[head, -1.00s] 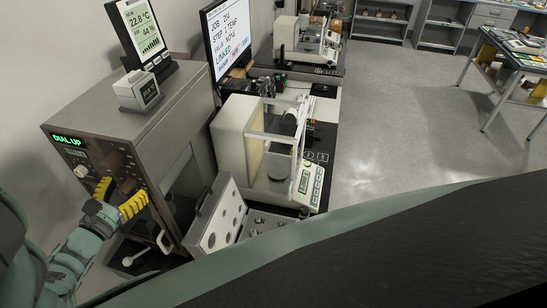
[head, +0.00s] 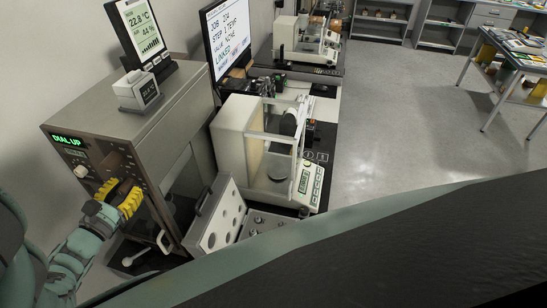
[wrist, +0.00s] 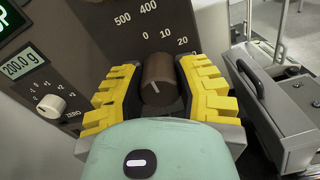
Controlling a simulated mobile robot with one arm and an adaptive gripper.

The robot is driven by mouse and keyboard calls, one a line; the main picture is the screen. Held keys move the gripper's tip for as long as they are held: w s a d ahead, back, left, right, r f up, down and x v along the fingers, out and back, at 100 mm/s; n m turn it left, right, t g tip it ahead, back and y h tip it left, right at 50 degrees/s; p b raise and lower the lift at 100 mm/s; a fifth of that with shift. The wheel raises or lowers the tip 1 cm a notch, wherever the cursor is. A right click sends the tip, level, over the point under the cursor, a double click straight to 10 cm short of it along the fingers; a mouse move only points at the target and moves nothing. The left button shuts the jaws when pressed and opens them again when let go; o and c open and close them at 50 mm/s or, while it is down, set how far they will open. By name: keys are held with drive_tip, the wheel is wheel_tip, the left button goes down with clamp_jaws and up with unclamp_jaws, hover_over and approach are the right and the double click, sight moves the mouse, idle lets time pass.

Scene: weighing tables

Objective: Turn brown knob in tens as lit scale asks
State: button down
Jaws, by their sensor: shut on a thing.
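The brown knob (wrist: 158,82) sits on the front panel of a tall balance, between the yellow fingers of my gripper (wrist: 160,90). The fingers are closed on its two sides. A pale line on the knob points up and right. Marks 0, 10 and 20 show above it, with 400 and 500 further up left. In the head view my gripper (head: 122,195) reaches the panel and mostly hides the knob. The green display (head: 68,140) on the tall balance (head: 152,110) reads DIAL UP. A label (wrist: 24,63) reads 200.0 g.
A white zero knob (wrist: 49,104) is left of my gripper. A grey weight case (head: 216,215) stands open to the right, close to the tall balance. A glass-sided balance (head: 237,128) and a monitor (head: 228,40) stand further back.

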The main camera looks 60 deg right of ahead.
drive_tip(key=shift+m, duration=0.4)
drive_tip(key=shift+s+d+f+m+b, duration=0.1)
drive_tip(key=shift+f+m+b, duration=0.05)
drive_tip(key=shift+m+b, duration=1.75)
drive_tip(key=shift+m, duration=0.6)
drive_tip(key=shift+r+b, duration=0.2)
drive_tip(key=shift+b, duration=0.1)
drive_tip(key=c, duration=0.6)
unclamp_jaws()
